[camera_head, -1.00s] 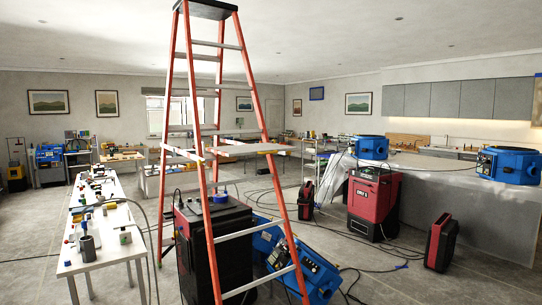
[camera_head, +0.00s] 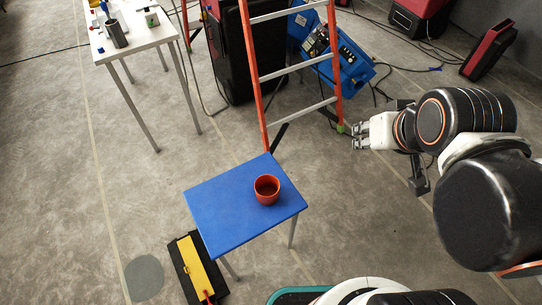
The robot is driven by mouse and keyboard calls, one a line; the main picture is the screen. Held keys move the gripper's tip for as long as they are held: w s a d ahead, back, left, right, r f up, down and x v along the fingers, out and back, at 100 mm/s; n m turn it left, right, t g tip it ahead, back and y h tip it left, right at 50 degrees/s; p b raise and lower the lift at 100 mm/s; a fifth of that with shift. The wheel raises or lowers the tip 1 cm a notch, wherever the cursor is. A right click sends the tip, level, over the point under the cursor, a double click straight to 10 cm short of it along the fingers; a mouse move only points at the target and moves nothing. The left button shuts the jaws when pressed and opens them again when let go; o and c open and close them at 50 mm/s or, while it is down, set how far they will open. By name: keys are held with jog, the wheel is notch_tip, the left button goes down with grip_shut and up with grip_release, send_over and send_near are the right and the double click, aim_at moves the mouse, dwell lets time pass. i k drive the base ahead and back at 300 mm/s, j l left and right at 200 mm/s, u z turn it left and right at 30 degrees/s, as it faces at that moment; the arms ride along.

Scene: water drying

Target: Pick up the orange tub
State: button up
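The orange tub (camera_head: 267,190) is a small round open pot, standing upright on the right part of a small blue-topped table (camera_head: 222,214). My gripper (camera_head: 357,137) is at the right of the view, up and to the right of the tub and well apart from it. Its fingers point left, toward the foot of the ladder. The fingers are small here, and I cannot tell whether they are open or shut. Nothing shows between them.
An orange ladder (camera_head: 253,75) stands behind the blue table, close to my gripper. A blue machine (camera_head: 335,62) and a black cabinet (camera_head: 232,55) are beyond it. A white table (camera_head: 133,30) is at upper left. A yellow and black item (camera_head: 198,265) lies on the floor.

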aim_at(266, 187)
jog(key=k+l+u, duration=0.65)
jog(key=k, duration=0.2)
jog(key=k+l+u, duration=0.15)
jog(key=k+u, duration=0.2)
jog(key=k, duration=0.15)
